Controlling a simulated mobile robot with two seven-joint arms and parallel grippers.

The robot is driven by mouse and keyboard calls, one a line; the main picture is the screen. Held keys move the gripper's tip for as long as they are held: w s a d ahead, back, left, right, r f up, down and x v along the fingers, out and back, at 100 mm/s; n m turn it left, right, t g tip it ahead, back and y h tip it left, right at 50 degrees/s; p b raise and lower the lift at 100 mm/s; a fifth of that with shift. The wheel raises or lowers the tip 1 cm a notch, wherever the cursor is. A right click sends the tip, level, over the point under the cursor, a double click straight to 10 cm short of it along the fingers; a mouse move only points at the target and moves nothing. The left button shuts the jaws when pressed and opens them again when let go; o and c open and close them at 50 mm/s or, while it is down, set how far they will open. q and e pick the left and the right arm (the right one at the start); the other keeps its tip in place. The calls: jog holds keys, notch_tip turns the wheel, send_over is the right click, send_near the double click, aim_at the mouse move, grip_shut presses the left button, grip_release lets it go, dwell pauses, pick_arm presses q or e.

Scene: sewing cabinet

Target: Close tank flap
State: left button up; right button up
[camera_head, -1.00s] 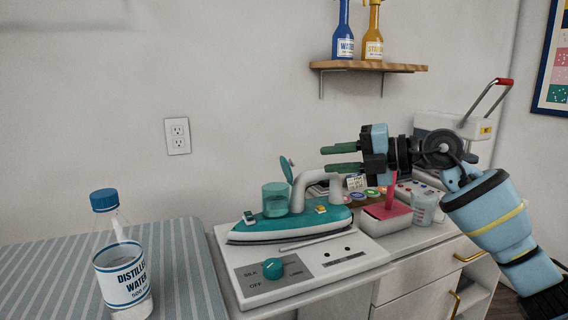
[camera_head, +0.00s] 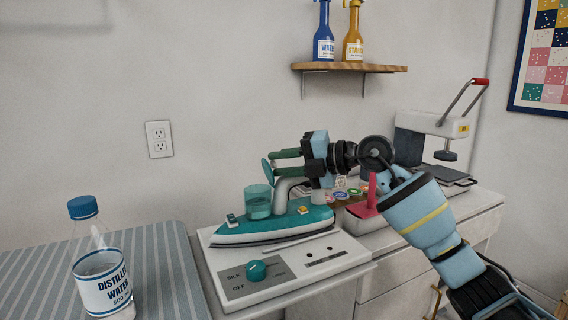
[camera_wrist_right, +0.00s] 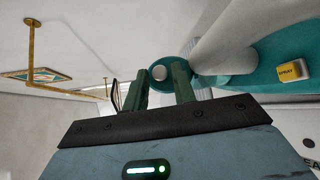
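The teal iron (camera_head: 285,226) rests on the white ironing station with its clear teal water tank (camera_head: 258,203) toward its left. The round tank flap (camera_head: 267,170) stands open, roughly upright, at the tank's upper right. My right gripper (camera_head: 274,161) points left, its two dark green fingers apart, with the tips close to the flap. In the right wrist view the flap (camera_wrist_right: 172,67), with a pale round knob, shows just beyond the fingertips (camera_wrist_right: 161,78); whether they touch it I cannot tell. Nothing is held. My left gripper is not in view.
A distilled water bottle (camera_head: 102,270) stands at left on the striped board (camera_head: 160,265). The station's knob (camera_head: 256,270) is at the front. A pink-topped box (camera_head: 367,207) and a white press (camera_head: 433,125) stand at right.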

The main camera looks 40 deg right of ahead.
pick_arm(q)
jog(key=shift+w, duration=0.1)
